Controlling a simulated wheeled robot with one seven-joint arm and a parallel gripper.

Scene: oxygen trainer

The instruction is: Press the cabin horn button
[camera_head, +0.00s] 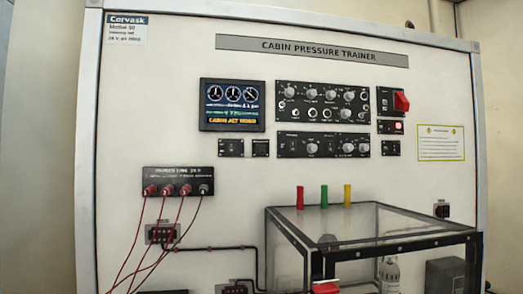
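The upright white trainer panel (110,100) is headed "CABIN PRESSURE TRAINER". Its screen (232,105) shows dials and an orange line of text that looks like a cabin altitude horn message. Small black button modules sit below the screen, one on the left (230,148) and one on the right (260,148). At the right, a small module with a lit red part (398,127) sits below a red switch (401,101). Another small black module (390,148) is below that. The labels are too small to tell which is the horn button. My gripper is not in view.
Two black knob panels (322,101) fill the panel's middle. A clear box with a dark frame (372,243) juts out at lower right, with red, green and yellow pegs (324,195) behind its top. Red leads (135,245) hang from a jack strip (178,181) at lower left.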

